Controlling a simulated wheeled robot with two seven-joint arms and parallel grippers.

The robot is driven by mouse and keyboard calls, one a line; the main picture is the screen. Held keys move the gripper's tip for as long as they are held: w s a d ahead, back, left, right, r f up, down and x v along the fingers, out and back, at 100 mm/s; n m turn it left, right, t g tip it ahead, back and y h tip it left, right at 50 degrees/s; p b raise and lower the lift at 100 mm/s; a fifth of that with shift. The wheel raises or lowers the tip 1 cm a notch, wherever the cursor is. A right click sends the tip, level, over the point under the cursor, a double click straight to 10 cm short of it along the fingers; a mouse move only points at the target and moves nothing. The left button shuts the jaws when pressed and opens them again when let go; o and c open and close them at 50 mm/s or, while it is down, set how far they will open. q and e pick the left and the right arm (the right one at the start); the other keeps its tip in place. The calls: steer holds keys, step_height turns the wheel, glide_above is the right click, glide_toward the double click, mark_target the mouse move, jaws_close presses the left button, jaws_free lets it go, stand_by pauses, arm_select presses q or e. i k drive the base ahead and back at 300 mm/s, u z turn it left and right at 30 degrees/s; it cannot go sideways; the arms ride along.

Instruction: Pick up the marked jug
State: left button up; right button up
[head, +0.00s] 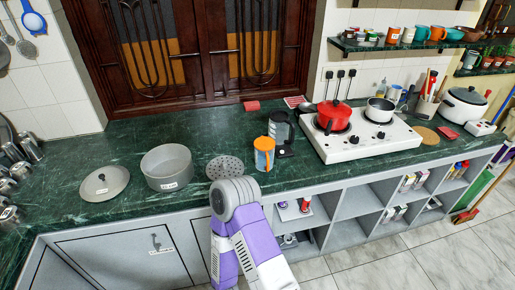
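An orange jug-like container (264,153) stands upright on the green counter, near its front edge. It has a pale patch on its front, too small to read. A grey and black coffee-maker-like item (281,132) stands just behind it. A purple and white arm of mine comes up from the bottom, its grey joint just in front of the counter and to the lower left of the jug. No fingers show on it. Neither of my grippers can be seen.
Left of the jug lie a perforated disc (225,167), a labelled grey pot (168,167) and a lid (104,183). To the right is a white stove (358,136) with a red pot (332,117). Bare counter lies behind the grey pot.

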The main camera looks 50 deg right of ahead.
mark_target(264, 146)
steer(key=z, duration=0.6)
steer(key=i, duration=0.65)
steer(key=z, duration=0.65)
